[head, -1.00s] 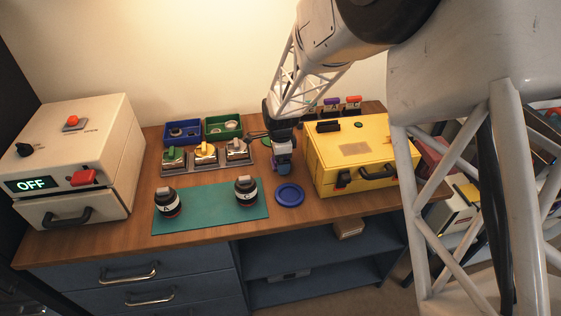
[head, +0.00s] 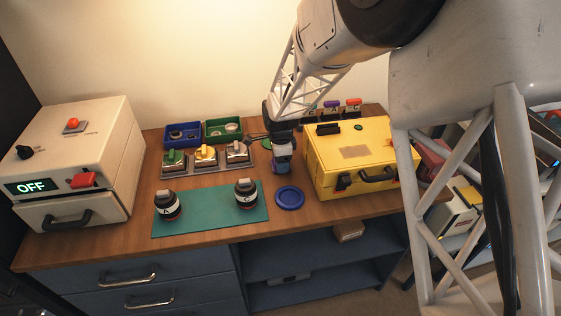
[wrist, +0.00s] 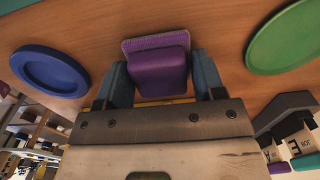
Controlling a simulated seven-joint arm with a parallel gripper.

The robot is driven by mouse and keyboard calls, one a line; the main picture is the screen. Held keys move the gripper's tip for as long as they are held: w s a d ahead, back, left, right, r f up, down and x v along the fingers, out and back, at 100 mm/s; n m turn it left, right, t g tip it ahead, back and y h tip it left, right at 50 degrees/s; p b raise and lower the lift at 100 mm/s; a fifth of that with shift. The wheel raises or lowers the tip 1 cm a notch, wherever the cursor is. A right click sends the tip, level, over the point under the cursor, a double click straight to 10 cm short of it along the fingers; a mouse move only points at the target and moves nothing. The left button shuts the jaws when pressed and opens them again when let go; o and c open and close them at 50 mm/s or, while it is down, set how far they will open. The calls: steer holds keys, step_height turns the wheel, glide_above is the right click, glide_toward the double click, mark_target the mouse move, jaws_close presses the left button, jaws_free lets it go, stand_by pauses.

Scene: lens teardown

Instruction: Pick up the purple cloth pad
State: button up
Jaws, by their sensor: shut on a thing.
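The purple cloth pad (wrist: 158,70) shows in the wrist view as a purple block-like grip over a flat, lighter purple base. My gripper (wrist: 161,78) is shut on it, one finger on each side of the block. In the head view my gripper (head: 283,164) points down between the blue dish and the yellow case, and the pad is mostly hidden there. I cannot tell whether the pad's base touches the wooden table.
A blue dish (head: 290,197) lies just in front of my gripper. The yellow case (head: 353,152) stands close on the right. A green mat (head: 210,212) with two dark jars is at left. Switches (head: 205,156) and small bins (head: 183,134) stand behind it.

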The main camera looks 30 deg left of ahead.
steer(key=shift+r, duration=0.7)
steer(key=shift+s+d+r, duration=0.1)
steer(key=shift+r, duration=0.85)
steer(key=s+d, duration=0.3)
steer(key=s+d+r, duration=0.1)
steer(key=s+d, duration=0.6)
steer(key=d, duration=0.1)
steer(key=shift+s+d+r, duration=0.15)
steer(key=shift+s+d, duration=0.1)
steer(key=shift+s, duration=0.1)
steer(key=o, duration=0.3)
steer(key=shift+c, duration=1.2)
steer(key=w+a+r+n, duration=0.1)
steer(key=w+a+r, duration=0.1)
steer(key=w+r, duration=0.45)
steer(key=w+d+r+m, duration=0.1)
steer(key=w+d+r, duration=0.7)
steer(key=shift+r, duration=0.35)
